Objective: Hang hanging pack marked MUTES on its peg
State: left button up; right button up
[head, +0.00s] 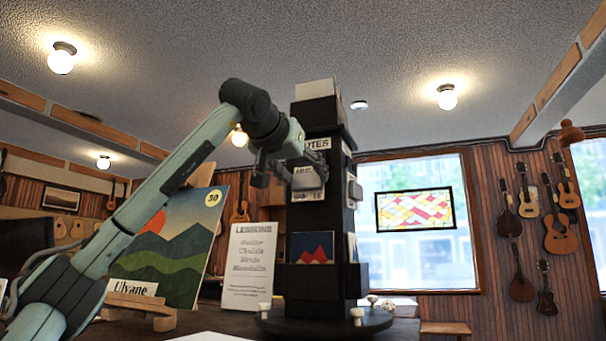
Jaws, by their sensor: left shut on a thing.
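A black display tower (322,228) stands on a round base on the counter. A white sign (317,144) near its top reads "UTES", its left end hidden by my arm. Just below it, a small grey-and-white pack (308,178) is in front of the tower's face; its print is too small to read surely. My left gripper (283,172) reaches in from the left and is shut at the pack's left edge. The peg is hidden, so I cannot tell whether the pack is on it. My right gripper is not in view.
A lower pocket of the tower holds a red-and-blue booklet (312,248). A white LESSONS sign (249,265) and a landscape picture book (172,248) on a wooden stand are left of the tower. Guitars (560,235) hang on the right wall, beyond a window.

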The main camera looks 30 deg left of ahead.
pick_arm(q)
jog(key=o, duration=1.1)
jog(key=shift+c, duration=0.2)
jog(key=v, duration=1.2)
